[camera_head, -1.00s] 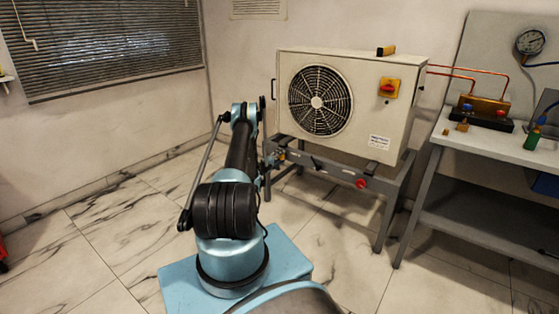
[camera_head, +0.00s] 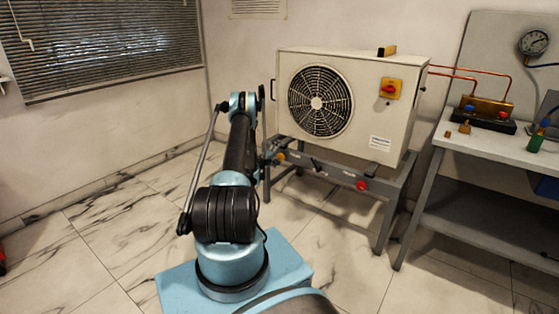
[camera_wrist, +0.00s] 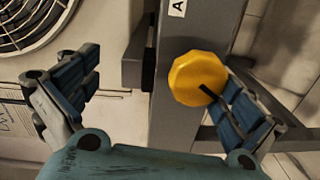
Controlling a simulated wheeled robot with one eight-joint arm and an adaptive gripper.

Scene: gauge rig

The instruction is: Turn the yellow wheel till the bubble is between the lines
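The yellow wheel (camera_wrist: 196,78) is a faceted knob on the grey frame rail in the wrist view, with a black handle or pointer on its lower right. It also shows small on the stand rail in the head view (camera_head: 281,156). My gripper (camera_wrist: 157,85) is open, its blue-padded fingers wide apart. The right finger is close beside the wheel at the black piece; touching cannot be told. The left finger is well clear of the wheel. A small yellow-and-black block (camera_head: 386,51), perhaps the level, lies on top of the cabinet. No bubble or lines can be made out.
A beige fan cabinet (camera_head: 408,110) stands on a grey stand (camera_head: 388,205). A red knob (camera_head: 361,185) is farther right on the rail. A red-and-yellow switch (camera_head: 390,89) is on the cabinet. A bench (camera_head: 490,150) stands at right.

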